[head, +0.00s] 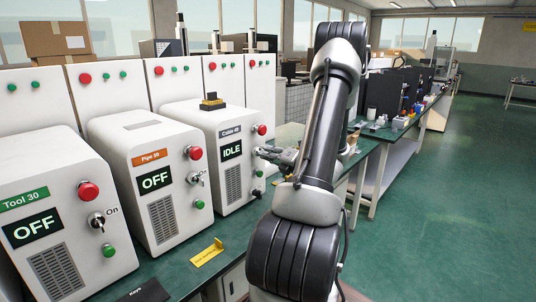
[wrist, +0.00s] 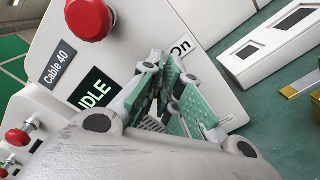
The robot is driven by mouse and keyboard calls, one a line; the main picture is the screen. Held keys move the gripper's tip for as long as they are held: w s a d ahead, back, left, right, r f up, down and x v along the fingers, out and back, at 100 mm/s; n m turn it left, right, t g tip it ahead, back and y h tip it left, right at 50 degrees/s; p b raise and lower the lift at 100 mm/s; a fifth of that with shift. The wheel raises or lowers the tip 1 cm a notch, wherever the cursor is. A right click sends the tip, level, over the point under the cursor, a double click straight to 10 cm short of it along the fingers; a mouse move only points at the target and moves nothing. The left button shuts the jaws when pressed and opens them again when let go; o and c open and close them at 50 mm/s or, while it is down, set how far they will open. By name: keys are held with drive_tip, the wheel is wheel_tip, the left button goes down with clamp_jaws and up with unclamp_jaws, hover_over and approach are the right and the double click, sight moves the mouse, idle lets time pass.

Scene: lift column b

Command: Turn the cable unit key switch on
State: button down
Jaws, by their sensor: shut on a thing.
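The cable unit (head: 211,122) is a white box labelled "Cable 40" with a dark display (head: 231,150) that reads IDLE. Its red button (head: 262,129) is on the right of its front, and it also shows in the wrist view (wrist: 89,18). My gripper (head: 266,152) is at the front of the unit just below the red button. In the wrist view its green-padded fingers (wrist: 168,88) are closed together beside the "On" label (wrist: 183,47). They are shut at the key switch, and the fingers hide the key and its angle.
To the left stand the "Pipe 10" unit (head: 148,128) and the "Tool 30" unit (head: 38,160), both showing OFF. A yellow sign (head: 207,252) lies on the green bench in front. A black and yellow object (head: 211,102) sits on top of the cable unit. The floor at right is clear.

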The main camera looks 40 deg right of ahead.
idle(0.3)
drive_tip(key=c, duration=1.6)
unclamp_jaws()
drive_tip(key=shift+c, duration=0.2)
drive_tip(key=s, duration=1.2)
drive_tip(key=shift+d, duration=0.45)
